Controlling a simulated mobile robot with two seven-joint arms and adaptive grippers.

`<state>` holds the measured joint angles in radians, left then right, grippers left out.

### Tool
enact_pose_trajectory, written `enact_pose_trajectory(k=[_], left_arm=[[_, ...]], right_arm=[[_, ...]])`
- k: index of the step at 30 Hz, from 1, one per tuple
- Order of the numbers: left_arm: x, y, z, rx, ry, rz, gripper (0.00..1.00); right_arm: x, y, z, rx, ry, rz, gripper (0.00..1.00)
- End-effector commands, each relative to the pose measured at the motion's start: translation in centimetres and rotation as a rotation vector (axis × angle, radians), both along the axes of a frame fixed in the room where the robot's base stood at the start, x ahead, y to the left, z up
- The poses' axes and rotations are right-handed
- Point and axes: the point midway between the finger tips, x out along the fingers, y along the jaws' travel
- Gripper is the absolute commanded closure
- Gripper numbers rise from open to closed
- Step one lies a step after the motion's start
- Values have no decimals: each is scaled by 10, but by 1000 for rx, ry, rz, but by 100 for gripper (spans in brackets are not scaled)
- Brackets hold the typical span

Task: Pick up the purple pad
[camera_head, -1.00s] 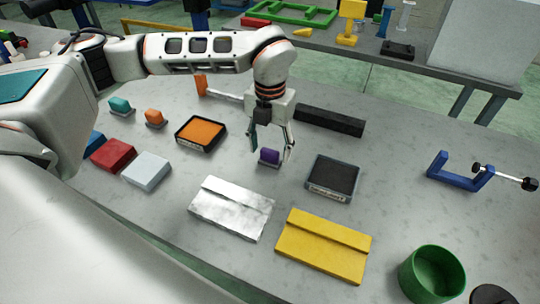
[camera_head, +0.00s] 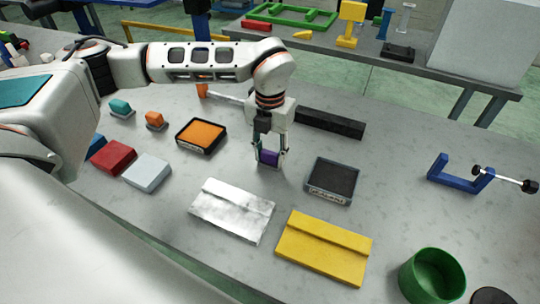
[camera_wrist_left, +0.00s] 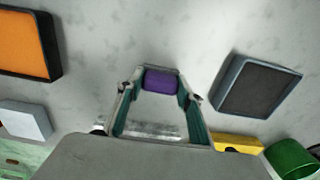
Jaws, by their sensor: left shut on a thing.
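The small purple pad (camera_head: 269,158) is on the grey table, between the orange-topped box and the dark-topped box. My left gripper (camera_head: 269,160) points down over it, with one finger on each side, shut on the pad. In the left wrist view the purple pad (camera_wrist_left: 160,80) sits between the fingertips of the left gripper (camera_wrist_left: 160,84). I cannot tell whether the pad still touches the table. My right gripper is not in view.
Near the gripper are an orange-topped box (camera_head: 201,136), a dark-topped box (camera_head: 332,181), a silver plate (camera_head: 232,210), a yellow plate (camera_head: 323,247) and a long black bar (camera_head: 330,122). A green cup (camera_head: 432,275) and blue clamp (camera_head: 460,178) stand to the right.

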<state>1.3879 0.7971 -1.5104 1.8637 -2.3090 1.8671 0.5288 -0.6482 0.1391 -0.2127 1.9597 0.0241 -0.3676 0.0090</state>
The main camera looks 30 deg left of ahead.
Motion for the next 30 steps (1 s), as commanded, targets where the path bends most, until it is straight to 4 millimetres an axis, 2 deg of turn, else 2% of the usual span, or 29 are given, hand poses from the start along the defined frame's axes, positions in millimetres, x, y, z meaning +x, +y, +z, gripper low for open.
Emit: enact_pose_trajectory(k=[5,8,21,27,30], left_arm=[[1,0,15,-1,-4,0,89],[1,0,31,-1,-6,-1,89],[1,0,147,-2,-7,1,89],[1,0,182,-1,-5,0,89],[1,0,192,0,-3,0,89]], right_arm=[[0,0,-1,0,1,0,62],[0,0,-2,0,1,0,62],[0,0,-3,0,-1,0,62],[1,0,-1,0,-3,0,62],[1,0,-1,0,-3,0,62]])
